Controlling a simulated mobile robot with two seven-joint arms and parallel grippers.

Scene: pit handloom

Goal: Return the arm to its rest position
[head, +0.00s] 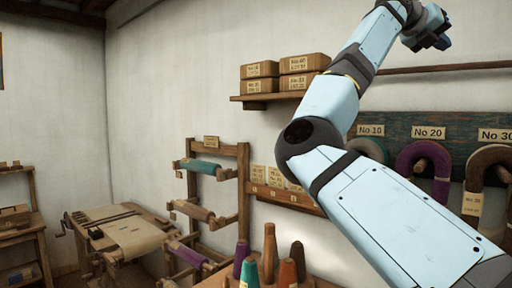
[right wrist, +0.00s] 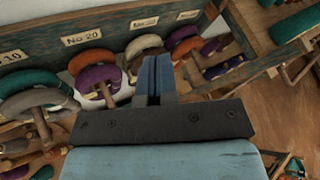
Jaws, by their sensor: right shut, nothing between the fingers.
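My right arm rises from the lower right of the head view, bends at its dark elbow joint and reaches to the top edge. My right gripper (head: 440,38) is up there, high in front of the wall, dark and small. In the right wrist view its two fingers (right wrist: 153,78) are together with nothing between them. It touches nothing that I can see. My left gripper is not in view.
Yarn hanks hang on a numbered board (head: 398,131), partly behind my arm. Boxes (head: 303,63) stand on a wall shelf (head: 262,99). A wooden rack (head: 243,195) holds coloured rolls. Several cones (head: 270,250) stand at the bottom. A wooden table (head: 130,232) stands left.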

